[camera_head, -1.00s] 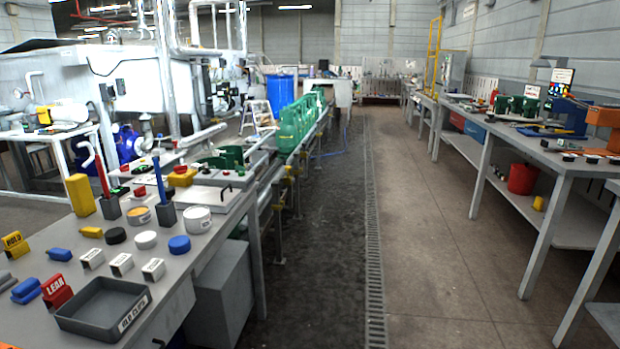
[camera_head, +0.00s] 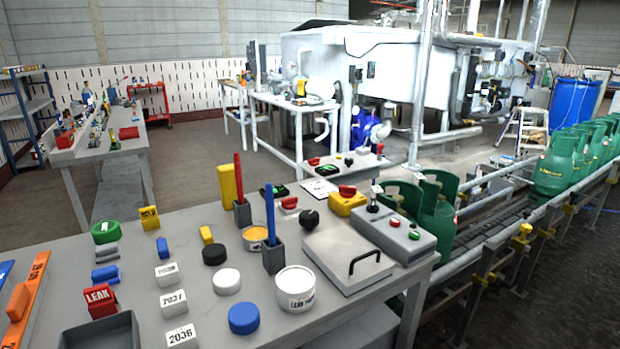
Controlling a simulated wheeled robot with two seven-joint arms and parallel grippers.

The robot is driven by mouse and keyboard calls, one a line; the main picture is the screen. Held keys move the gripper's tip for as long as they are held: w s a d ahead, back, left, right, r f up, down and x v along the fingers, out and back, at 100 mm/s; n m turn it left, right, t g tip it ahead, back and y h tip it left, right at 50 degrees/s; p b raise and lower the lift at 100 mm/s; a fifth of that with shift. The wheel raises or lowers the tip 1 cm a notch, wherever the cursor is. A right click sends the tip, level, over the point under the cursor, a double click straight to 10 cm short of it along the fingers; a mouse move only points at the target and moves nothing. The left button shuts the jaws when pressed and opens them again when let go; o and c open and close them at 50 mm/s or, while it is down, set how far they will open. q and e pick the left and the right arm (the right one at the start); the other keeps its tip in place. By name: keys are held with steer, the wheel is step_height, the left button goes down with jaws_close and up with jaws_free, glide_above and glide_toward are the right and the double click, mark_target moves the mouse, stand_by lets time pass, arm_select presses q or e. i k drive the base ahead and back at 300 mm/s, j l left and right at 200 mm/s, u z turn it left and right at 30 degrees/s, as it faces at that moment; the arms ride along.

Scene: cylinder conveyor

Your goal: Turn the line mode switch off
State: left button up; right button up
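No part labelled as the line mode switch can be read. A grey control box (camera_head: 393,235) sits at the right end of the near table. It carries a red button (camera_head: 394,222), a green button (camera_head: 414,235) and a small upright dark lever with a pale tip (camera_head: 374,198) at its left end. Another grey panel (camera_head: 347,172) behind it has red, black and other small controls; their settings are too small to tell. Neither of my grippers is in view.
A grey lidded case with a black handle (camera_head: 347,258) lies left of the control box. A white tub (camera_head: 296,289), blue cap (camera_head: 243,318) and numbered blocks crowd the table (camera_head: 150,240). Green cylinders (camera_head: 553,170) stand on the conveyor (camera_head: 500,215) at right.

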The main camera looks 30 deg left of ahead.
mark_target(372, 208)
steer(key=i+l+u, duration=0.2)
steer(key=u, duration=0.15)
steer(key=i+l+u, duration=0.3)
steer(key=l+u, duration=0.35)
steer(key=i+l+u, duration=0.15)
steer(key=l+u, duration=0.55)
steer(key=l, duration=0.15)
steer(key=l+u, duration=0.3)
steer(key=i+l, duration=0.05)
steer(key=l, duration=0.05)
